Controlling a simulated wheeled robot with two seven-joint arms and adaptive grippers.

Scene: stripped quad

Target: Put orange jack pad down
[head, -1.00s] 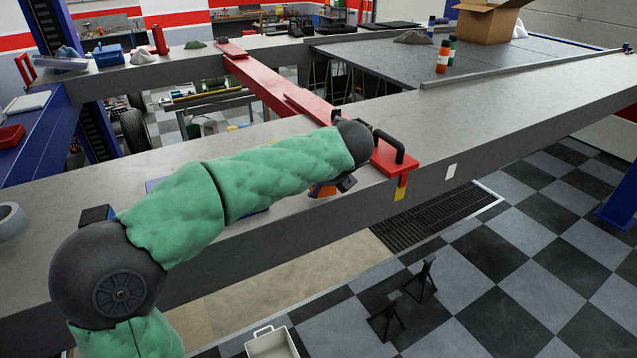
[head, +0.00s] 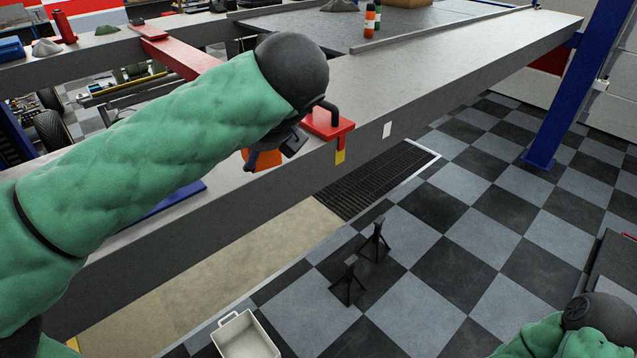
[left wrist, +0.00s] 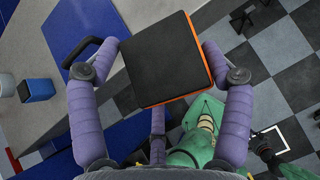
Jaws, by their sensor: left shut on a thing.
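The orange jack pad (head: 263,160) shows partly beneath the dark wrist of my left arm in the head view. In the left wrist view it is a square block with a black top (left wrist: 165,60) and an orange edge, between the two fingers. My left gripper (left wrist: 158,68) is shut on it. In the head view the left gripper (head: 280,147) is mostly hidden by my arm, near the front edge of the grey beam (head: 420,75). I cannot tell whether the pad touches the beam. My right gripper is not in view; part of my right arm shows at lower right.
A red crossbar end (head: 328,122) with a black handle is just right of my left wrist. A blue plate (head: 165,203) lies on the beam, partly behind my arm. Below are two black stands (head: 373,243), a grey bin (head: 245,338) and checkered floor. The beam farther right is clear.

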